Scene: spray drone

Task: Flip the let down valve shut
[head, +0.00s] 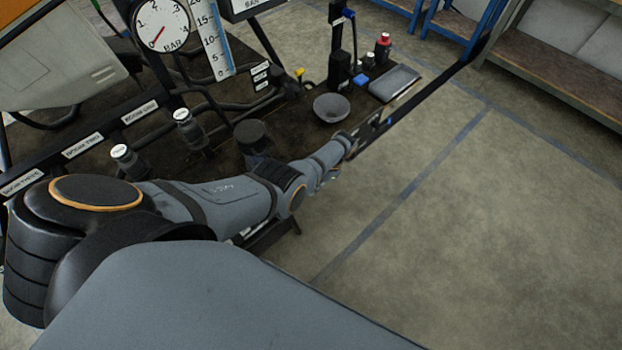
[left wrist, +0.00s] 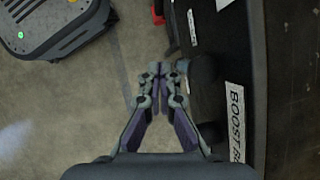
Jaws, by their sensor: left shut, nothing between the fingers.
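My left arm reaches across the front of the dark bench, and its gripper (head: 374,128) is at the bench's front edge, partly blurred into the dark parts there. In the left wrist view the left gripper (left wrist: 158,70) has its fingers together and empty, beside the dark panel edge. Dark rounded knobs (left wrist: 204,68) stand just right of the fingertips, next to a label beginning "BOOST" (left wrist: 237,122). A small yellow-topped fitting (head: 298,73) stands on the bench near several white labels. I cannot tell which part is the let down valve. My right gripper is out of view.
A grey bowl (head: 331,107), a grey tray (head: 394,83) and a red-capped bottle (head: 383,47) stand on the bench. A pressure gauge (head: 161,26) stands at the back left. The floor to the right is open. Blue-framed shelving (head: 452,22) stands at the back.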

